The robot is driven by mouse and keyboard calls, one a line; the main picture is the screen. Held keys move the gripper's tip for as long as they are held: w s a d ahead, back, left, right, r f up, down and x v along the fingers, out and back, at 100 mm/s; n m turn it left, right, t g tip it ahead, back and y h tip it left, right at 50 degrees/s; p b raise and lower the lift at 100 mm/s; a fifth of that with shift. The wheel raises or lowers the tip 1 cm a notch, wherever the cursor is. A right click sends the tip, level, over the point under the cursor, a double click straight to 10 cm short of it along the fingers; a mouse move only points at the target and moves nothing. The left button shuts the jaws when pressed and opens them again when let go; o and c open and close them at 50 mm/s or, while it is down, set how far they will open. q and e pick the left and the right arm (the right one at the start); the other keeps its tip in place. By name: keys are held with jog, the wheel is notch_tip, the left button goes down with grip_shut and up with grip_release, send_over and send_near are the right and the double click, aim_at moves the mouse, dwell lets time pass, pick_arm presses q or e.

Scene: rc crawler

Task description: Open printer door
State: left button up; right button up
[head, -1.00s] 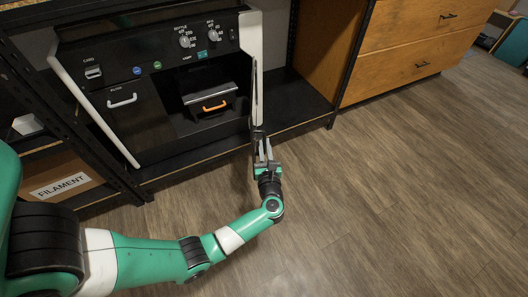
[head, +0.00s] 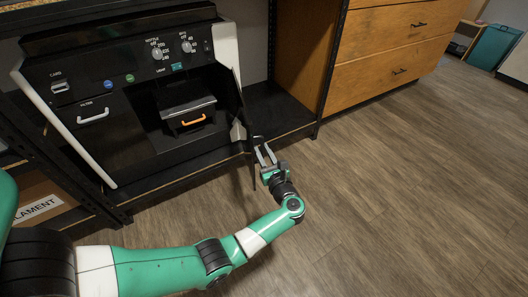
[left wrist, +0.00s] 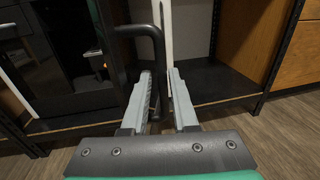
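The printer (head: 110,55) stands on the left in the head view, with a black front and white side edges. Its dark door (head: 234,112) stands swung out at the right of the opening, seen nearly edge-on. In the left wrist view, a bent dark door handle (left wrist: 157,48) runs down between the fingers of my left gripper (left wrist: 160,73). The fingers are apart, with space visible beside the bar; contact is unclear. In the head view, my left gripper (head: 264,150) is at the door's lower outer end. My right gripper is not in view.
Inside the printer is a grey-black unit with an orange handle (head: 193,122). Wooden drawers (head: 390,65) stand to the right. A black shelf post (head: 330,55) stands between them and the printer. A filament box (head: 38,207) sits lower left. The wooden floor (head: 400,190) is clear.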

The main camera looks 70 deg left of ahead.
pick_arm(q)
jog(key=shift+o, duration=0.9)
jog(key=shift+a+r, duration=0.1)
jog(key=shift+a, duration=0.05)
jog(key=shift+w+d, duration=0.1)
jog(key=shift+d, duration=0.1)
jog(key=d+p, duration=0.2)
jog(key=d, duration=0.9)
jog(key=shift+s+d, duration=0.25)
jog(key=shift+s, duration=0.05)
